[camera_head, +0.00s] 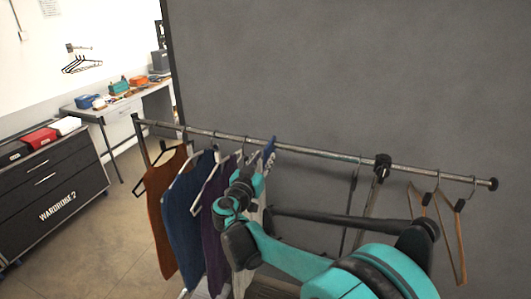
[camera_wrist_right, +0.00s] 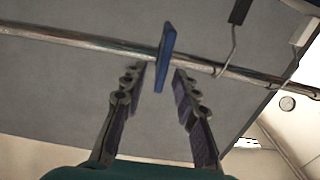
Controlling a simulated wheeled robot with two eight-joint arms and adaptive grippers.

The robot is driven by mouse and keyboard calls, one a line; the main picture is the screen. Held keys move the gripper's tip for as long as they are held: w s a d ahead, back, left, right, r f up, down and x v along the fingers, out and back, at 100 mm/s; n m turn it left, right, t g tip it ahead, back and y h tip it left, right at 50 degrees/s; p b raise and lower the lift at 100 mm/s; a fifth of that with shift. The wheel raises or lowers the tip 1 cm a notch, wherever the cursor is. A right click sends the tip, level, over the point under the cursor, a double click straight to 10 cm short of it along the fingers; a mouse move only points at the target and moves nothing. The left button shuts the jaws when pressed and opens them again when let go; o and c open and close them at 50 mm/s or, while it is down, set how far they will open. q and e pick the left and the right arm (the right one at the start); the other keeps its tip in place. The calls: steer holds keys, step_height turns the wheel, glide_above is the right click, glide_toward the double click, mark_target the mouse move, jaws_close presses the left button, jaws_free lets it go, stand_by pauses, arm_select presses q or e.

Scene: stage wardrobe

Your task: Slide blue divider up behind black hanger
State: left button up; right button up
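The blue divider (camera_head: 269,150) sits on the metal rail (camera_head: 320,152), right of the purple garment in the head view. In the right wrist view, which looks upside down, the blue divider (camera_wrist_right: 165,52) crosses the rail between my fingers. My right gripper (camera_wrist_right: 159,76) is open around it, with a gap visible at the right finger. In the head view, my right gripper (camera_head: 258,168) is just below the divider and partly hides it. A hanger with a black part (camera_wrist_right: 240,11) hooks the rail beside the divider in the wrist view. My left gripper is not in view.
Brown (camera_head: 165,215), blue (camera_head: 183,225) and purple (camera_head: 216,235) garments hang left of the divider. Wooden hangers (camera_head: 460,250) hang near the rail's right end. A grey panel (camera_head: 350,70) stands behind the rail. A dark drawer unit (camera_head: 50,190) stands at left.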

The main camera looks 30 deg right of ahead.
mark_target(265, 156)
steer(key=x, duration=0.2)
steer(key=shift+w+d+f, duration=0.15)
steer(key=shift+w, duration=0.25)
steer(key=shift+w+d, duration=0.1)
steer(key=shift+d, duration=0.05)
jaws_close()
steer(key=shift+d, duration=0.1)
steer(key=s+d, duration=0.5)
steer(key=s, duration=0.1)
steer(key=s+d+p, duration=0.1)
steer(key=s+d, duration=0.4)
steer(key=s, duration=0.1)
steer(key=s+d, duration=0.5)
steer(key=s, duration=0.1)
steer(key=shift+s+d+p, duration=0.2)
steer(key=shift+d+p, duration=0.05)
steer(key=shift+p, duration=0.05)
